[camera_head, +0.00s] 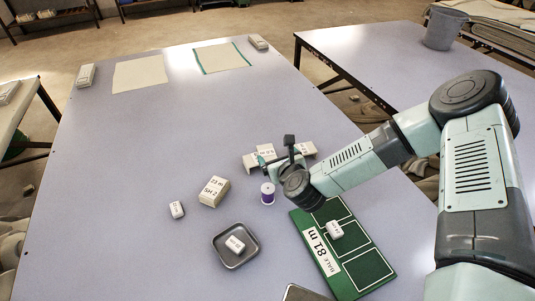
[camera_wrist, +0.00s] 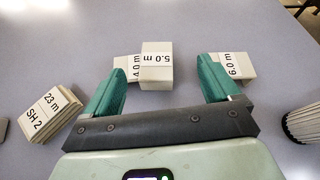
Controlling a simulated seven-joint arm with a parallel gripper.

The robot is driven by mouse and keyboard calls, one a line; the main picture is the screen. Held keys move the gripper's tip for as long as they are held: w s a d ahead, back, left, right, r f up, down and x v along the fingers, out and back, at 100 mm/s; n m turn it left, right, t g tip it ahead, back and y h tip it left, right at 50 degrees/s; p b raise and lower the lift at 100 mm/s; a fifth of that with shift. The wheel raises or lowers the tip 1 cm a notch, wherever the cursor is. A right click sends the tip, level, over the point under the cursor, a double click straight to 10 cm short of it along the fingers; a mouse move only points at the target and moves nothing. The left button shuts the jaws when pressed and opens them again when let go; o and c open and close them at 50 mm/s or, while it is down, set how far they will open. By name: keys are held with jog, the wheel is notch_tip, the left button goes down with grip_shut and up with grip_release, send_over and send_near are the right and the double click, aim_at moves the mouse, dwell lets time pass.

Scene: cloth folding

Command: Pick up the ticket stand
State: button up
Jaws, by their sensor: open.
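No object is clearly marked as the ticket stand. In the wrist view, a pale block labelled 5.0 m (camera_wrist: 156,74) stands with a 4.0 m block (camera_wrist: 133,63) close at its left. A 6.0 m block (camera_wrist: 237,66) lies farther right. My gripper (camera_wrist: 163,72) has its two teal fingers wide apart and holds nothing. The 5.0 m block appears between the fingertips; I cannot tell the height gap. In the head view, my gripper (camera_head: 278,162) is at this pale group (camera_head: 307,149) and partly hides it.
A 23 m SH 2 block (camera_head: 213,191), a purple spool (camera_head: 267,194), a small block (camera_head: 176,210), a dark tray (camera_head: 235,260) and a green 81 m board (camera_head: 366,271) lie nearby. A ridged cylinder (camera_wrist: 304,122) is right in the wrist view. The table's left part is clear.

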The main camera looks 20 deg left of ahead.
aim_at(266, 148)
jog(key=shift+a+f+m+t+h, duration=0.25)
jog(key=shift+f+m, duration=0.3)
jog(key=shift+m, duration=0.45)
jog(key=x, duration=0.5)
jog(key=shift+s+f+x, duration=0.15)
jog(key=shift+x, duration=1.2)
jog(key=shift+s+f+x, duration=0.15)
jog(key=shift+x, duration=1.2)
jog(key=shift+a, duration=0.15)
